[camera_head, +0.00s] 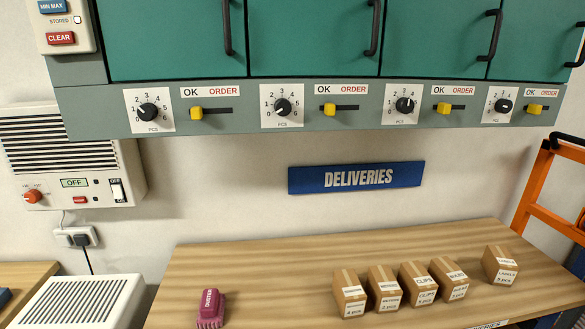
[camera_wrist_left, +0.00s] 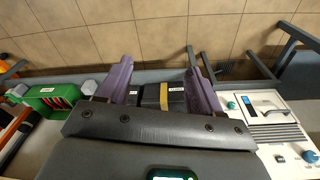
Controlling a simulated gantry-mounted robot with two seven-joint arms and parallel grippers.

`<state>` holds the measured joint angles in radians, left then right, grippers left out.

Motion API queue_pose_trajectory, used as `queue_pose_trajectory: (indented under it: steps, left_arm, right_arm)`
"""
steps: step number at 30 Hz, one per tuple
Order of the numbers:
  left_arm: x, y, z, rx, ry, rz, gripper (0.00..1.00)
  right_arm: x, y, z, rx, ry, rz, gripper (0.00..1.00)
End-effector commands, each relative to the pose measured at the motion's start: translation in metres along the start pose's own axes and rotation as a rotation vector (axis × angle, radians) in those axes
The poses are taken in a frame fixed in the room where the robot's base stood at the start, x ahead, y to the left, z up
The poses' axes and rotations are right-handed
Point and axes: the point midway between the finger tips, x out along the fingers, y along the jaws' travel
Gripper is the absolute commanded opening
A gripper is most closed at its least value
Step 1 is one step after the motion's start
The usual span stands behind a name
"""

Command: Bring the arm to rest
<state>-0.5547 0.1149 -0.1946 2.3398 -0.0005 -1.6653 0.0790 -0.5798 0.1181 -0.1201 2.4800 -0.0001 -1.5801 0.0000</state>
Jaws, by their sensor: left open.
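My left gripper (camera_wrist_left: 160,80) shows in the left wrist view as two purple fingers spread well apart. Dark blocks with small white labels (camera_wrist_left: 150,98) and a yellow strip show in the gap between the fingers. I cannot tell how far away they are, and no contact is visible. The dark gripper body hides the lower part of that view. Neither arm nor gripper shows in the head view. My right gripper is in no view.
The wooden bench (camera_head: 250,265) holds a magenta duster (camera_head: 210,309) and several small labelled cartons (camera_head: 384,288). Green cabinets (camera_head: 312,35) hang above the "DELIVERIES" sign (camera_head: 356,177). The wrist view shows a green bin (camera_wrist_left: 40,92) left and a white device (camera_wrist_left: 277,128) right.

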Motion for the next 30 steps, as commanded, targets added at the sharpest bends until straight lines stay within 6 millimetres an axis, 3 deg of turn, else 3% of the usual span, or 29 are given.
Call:
queue_pose_trajectory:
  steps: [1, 5, 14, 30]
  left_arm:
    - [-0.015, -0.013, 0.003, -0.014, 0.034, -0.016, 0.65]
    - [-0.054, -0.031, -0.026, -0.002, 0.189, -0.046, 0.65]
    - [-0.126, -0.028, -0.037, 0.029, 0.203, -0.044, 0.65]
    - [-0.314, -0.025, -0.058, 0.028, 0.202, -0.044, 0.65]
  right_arm:
    - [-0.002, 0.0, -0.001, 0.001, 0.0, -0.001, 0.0]
    - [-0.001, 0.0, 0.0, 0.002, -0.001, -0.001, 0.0]
    - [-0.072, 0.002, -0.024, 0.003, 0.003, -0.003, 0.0]
    - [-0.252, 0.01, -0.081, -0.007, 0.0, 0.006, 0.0]
